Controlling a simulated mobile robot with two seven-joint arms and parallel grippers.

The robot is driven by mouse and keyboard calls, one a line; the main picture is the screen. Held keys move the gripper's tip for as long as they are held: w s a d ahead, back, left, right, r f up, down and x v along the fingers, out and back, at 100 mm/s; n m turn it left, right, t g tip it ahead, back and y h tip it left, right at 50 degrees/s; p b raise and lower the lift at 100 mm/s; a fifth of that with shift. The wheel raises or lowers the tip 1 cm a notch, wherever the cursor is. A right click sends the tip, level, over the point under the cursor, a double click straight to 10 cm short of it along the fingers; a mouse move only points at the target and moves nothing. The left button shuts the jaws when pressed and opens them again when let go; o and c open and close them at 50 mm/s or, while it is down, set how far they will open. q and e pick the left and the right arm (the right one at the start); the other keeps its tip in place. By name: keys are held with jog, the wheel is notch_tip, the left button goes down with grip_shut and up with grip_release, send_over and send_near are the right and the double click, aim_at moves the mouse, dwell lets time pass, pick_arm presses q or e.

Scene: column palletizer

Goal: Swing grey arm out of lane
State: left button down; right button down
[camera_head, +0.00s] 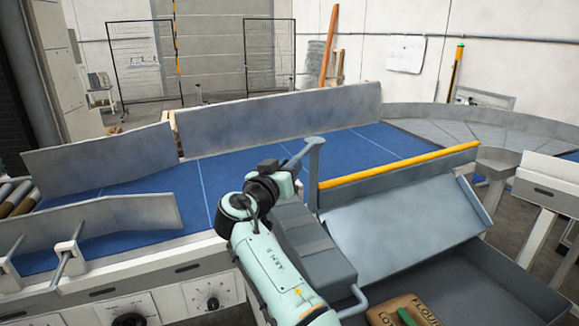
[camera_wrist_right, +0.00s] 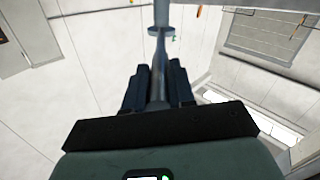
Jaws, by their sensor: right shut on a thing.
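The grey arm (camera_head: 300,155) is a thin bar joined to the flat cap of an upright grey post (camera_head: 313,180) at the near edge of the blue conveyor lane (camera_head: 350,150). My right gripper (camera_head: 284,164) is shut on the bar, just left of the post. In the right wrist view, the dark fingers (camera_wrist_right: 158,82) close around the grey bar (camera_wrist_right: 157,52), which runs up to a round cap (camera_wrist_right: 160,31). The fingers hide the gripped part of the bar. My left gripper is out of view.
A yellow-edged rail (camera_head: 400,165) and a sloping grey chute (camera_head: 400,220) lie right of the post. A grey bin below holds a brown sack (camera_head: 403,312). Grey side walls (camera_head: 280,117) border the lane, and its visible blue surface is clear.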

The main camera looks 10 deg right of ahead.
jog(key=c, duration=1.2)
grip_release()
jog(key=shift+c, duration=0.2)
jog(key=shift+o, duration=1.4)
jog(key=shift+w+a, duration=0.15)
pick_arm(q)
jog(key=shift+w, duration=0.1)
pick_arm(e)
jog(key=shift+s, duration=0.2)
pick_arm(q)
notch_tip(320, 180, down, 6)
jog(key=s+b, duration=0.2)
jog(key=b, duration=0.4)
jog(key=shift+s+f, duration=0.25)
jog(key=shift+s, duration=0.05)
pick_arm(e)
jog(key=v, duration=1.3)
jog(key=shift+w+a, duration=0.1)
jog(key=shift+a, duration=0.05)
